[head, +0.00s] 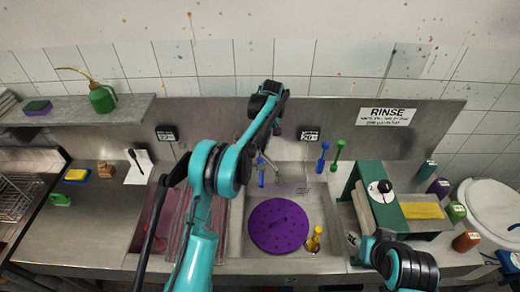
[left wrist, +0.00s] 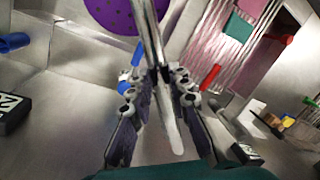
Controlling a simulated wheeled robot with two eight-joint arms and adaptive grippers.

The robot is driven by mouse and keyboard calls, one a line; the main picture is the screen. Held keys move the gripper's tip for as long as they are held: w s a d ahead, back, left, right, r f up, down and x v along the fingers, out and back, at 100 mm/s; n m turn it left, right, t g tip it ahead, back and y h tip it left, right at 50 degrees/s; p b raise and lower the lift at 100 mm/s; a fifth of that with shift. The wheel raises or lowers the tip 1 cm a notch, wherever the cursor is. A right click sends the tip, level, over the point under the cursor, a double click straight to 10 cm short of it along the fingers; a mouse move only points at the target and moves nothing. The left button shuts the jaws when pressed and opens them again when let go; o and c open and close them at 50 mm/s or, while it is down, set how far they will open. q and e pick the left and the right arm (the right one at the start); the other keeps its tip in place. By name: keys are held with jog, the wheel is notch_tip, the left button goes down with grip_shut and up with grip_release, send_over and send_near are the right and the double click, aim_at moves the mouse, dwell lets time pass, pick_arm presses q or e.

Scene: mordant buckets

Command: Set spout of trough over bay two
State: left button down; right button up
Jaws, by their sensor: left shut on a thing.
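The metal spout (left wrist: 153,30) runs between the fingers of my left gripper (left wrist: 160,78) in the left wrist view. The gripper is shut on it. In the head view my left gripper (head: 263,152) reaches down at the back of the trough, and the fingertips are too small to make out. The right bay (head: 234,240) holds a purple perforated disc (head: 278,225). The left bay (head: 150,225) has pink and striped contents, partly hidden by my arm.
A blue tap handle (left wrist: 125,87) and a red one (left wrist: 211,76) flank the spout. Small number plates (head: 167,133) (head: 310,134) hang on the back wall. A yellow bottle (head: 314,240) stands near the disc.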

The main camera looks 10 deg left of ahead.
pick_arm(q)
jog(key=c, duration=1.4)
grip_release()
jog(key=r, duration=0.4)
jog(key=w+d+r, duration=0.1)
jog(key=r, duration=0.3)
jog(key=w+r, duration=0.1)
jog(key=r, duration=0.2)
jog(key=shift+d+r, duration=0.15)
jog(key=shift+r, duration=0.25)
jog(key=s+a+f+m+t+b, duration=0.1)
jog(key=s+f+m+t+b, duration=0.15)
jog(key=s+b, duration=0.5)
jog(key=s+f+m+t+b, duration=0.1)
jog(key=s+m+t+b, duration=0.15)
jog(key=s+b, duration=0.45)
jog(key=s+f+m+t+b, duration=0.1)
jog(key=s+f+b, duration=0.2)
jog(key=s+f, duration=0.4)
jog(key=s+f+m+t+h+b, duration=0.1)
jog(key=s+f+m+b, duration=0.1)
jog(key=s+f, duration=0.5)
jog(key=s+f+m+t+b, duration=0.2)
jog(key=s+f+b, duration=0.3)
jog(key=s+f, duration=0.3)
jog(key=shift+a+f, duration=0.35)
jog(key=shift+f, duration=0.1)
